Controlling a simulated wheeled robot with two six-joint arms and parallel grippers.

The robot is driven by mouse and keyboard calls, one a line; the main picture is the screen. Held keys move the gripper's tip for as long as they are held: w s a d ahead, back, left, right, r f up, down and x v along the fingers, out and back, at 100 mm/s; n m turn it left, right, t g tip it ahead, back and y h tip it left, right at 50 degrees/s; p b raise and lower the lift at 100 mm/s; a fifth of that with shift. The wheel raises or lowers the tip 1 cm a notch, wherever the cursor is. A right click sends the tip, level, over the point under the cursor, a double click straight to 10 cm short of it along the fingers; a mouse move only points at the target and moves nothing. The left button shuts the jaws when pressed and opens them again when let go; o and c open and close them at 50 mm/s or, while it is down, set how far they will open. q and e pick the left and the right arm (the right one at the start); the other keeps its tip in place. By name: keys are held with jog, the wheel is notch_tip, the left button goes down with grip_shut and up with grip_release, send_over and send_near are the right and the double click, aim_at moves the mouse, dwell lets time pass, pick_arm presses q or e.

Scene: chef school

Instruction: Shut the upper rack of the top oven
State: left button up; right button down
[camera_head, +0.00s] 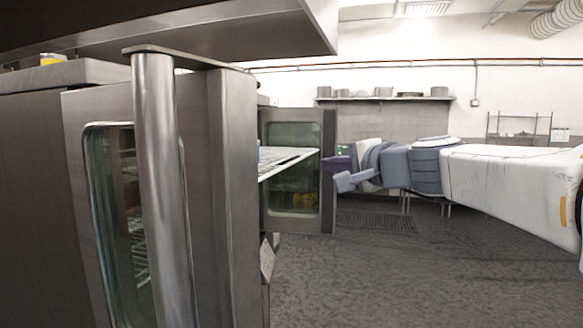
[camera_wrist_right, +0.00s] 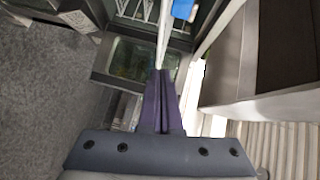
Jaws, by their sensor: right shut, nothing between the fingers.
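The upper rack (camera_head: 288,160) is a pale, flat rack that sticks out of the oven in the head view, past the near steel door. In the right wrist view the rack's light front edge (camera_wrist_right: 163,38) runs up from my fingertips. My right gripper (camera_head: 333,170) comes in from the right beside the rack's outer end; its purple fingers (camera_wrist_right: 162,76) are shut and empty. I cannot tell if they touch the rack. The open oven door (camera_head: 229,190) with a thick vertical handle (camera_head: 160,190) hides most of the oven inside. My left gripper is out of view.
A glass-windowed door panel (camera_head: 328,200) stands behind the rack. A blue item (camera_wrist_right: 183,9) is by the rack in the wrist view. A wall shelf (camera_head: 385,98) with pots is at the back. The grey floor (camera_head: 400,280) below my right arm is clear.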

jog(key=p, duration=0.2)
send_near(286, 167)
jog(key=w+d, duration=0.1)
jog(key=w, duration=0.3)
jog(key=a, duration=0.2)
jog(key=w+a, duration=0.1)
jog(key=shift+w+a+f, duration=0.1)
jog(key=shift+a+f, duration=0.1)
jog(key=shift+f, duration=0.15)
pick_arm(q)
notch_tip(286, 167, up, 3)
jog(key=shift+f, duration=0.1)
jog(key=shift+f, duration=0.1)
pick_arm(e)
jog(key=shift+a, duration=0.1)
